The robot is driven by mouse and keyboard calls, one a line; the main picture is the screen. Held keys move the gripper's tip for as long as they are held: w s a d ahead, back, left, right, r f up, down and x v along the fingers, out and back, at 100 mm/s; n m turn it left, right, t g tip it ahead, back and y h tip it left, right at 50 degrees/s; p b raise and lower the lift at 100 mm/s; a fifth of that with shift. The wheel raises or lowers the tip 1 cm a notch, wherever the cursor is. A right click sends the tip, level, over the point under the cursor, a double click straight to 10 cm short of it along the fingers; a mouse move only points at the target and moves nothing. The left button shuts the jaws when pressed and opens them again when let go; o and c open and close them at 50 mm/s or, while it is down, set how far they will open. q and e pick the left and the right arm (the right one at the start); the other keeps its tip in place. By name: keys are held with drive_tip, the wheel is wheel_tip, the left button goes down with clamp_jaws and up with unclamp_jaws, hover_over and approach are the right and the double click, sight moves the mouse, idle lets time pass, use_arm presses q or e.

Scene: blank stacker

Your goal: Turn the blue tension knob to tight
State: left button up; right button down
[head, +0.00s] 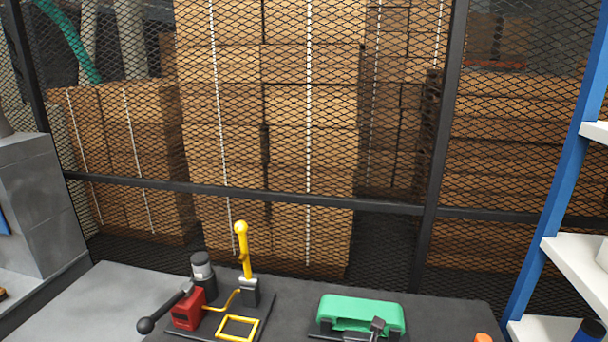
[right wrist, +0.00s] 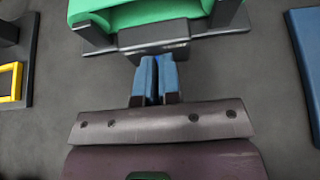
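The green strapping tool (head: 360,312) sits on the dark bench top at the lower middle of the head view, with dark fittings on its front. In the right wrist view its green body (right wrist: 150,14) shows at the top, with a dark block in front. My right gripper (right wrist: 157,66) is at that block, its two blue-padded fingers almost together. A narrow bright blue sliver, the blue tension knob (right wrist: 157,62), shows between the fingertips; the fingers hide most of it, and its setting cannot be read. My left gripper is in neither view.
Left on the bench stands a red device (head: 188,309) with a dark lever and an upright yellow handle (head: 243,250). A mesh fence (head: 310,201) with stacked cartons stands behind. A blue-framed shelf (head: 553,190) stands at right. Bare bench lies between the two tools.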

drive_tip(key=shift+d, duration=0.3)
drive_tip(key=shift+w+r, duration=0.1)
drive_tip(key=shift+r, duration=0.15)
drive_tip(key=shift+s+a, duration=0.25)
drive_tip(key=shift+s, duration=0.75)
drive_tip(key=shift+s+a, duration=0.25)
drive_tip(key=shift+s, duration=0.75)
drive_tip(key=shift+s+a, duration=0.25)
drive_tip(key=shift+s, duration=0.75)
